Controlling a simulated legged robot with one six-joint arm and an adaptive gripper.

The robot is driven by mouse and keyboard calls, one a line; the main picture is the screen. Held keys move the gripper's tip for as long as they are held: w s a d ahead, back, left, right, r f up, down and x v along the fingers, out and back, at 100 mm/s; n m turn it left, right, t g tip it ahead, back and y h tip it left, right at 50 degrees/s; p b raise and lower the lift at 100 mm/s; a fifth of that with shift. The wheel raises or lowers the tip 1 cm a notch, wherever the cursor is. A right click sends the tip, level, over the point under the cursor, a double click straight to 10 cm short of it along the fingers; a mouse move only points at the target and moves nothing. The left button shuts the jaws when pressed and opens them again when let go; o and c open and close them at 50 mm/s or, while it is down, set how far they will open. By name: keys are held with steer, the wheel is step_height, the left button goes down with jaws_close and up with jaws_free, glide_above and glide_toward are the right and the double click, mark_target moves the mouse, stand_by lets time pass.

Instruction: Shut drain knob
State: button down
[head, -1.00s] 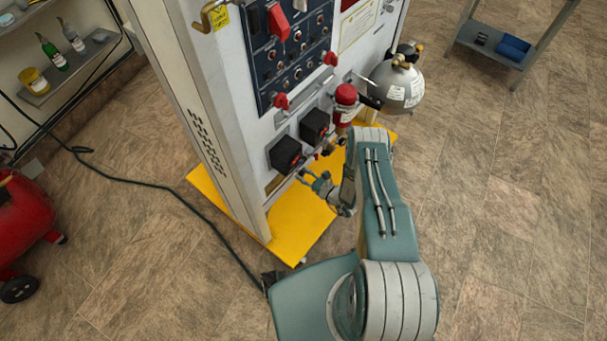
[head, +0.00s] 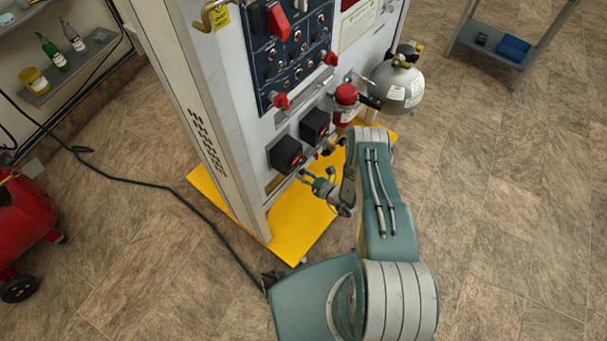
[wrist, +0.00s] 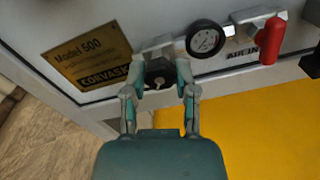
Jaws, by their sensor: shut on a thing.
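The drain knob (wrist: 158,72) is a dark round knob low on the front of the trainer panel, with a small pale mark on its face. My gripper (wrist: 158,80) is shut on it, one finger at each side in the wrist view. In the head view my gripper (head: 308,176) is at the panel's lower edge, partly behind my own arm. The knob cannot be made out in the head view. How far the knob is turned cannot be told.
Right of the knob are a pressure gauge (wrist: 205,40) and a red-handled valve (wrist: 272,40). A brass "Model 500" plate (wrist: 88,55) is at its left. The yellow base (head: 300,225) lies below. A red compressor (head: 22,225) and cable stand left.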

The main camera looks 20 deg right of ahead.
steer(key=shift+c, duration=2)
jaws_free()
steer(key=shift+w, duration=0.2)
steer(key=shift+s, duration=0.15)
steer(key=v, duration=1.2)
steer(key=shift+a+f, duration=0.1)
steer(key=shift+f, duration=0.05)
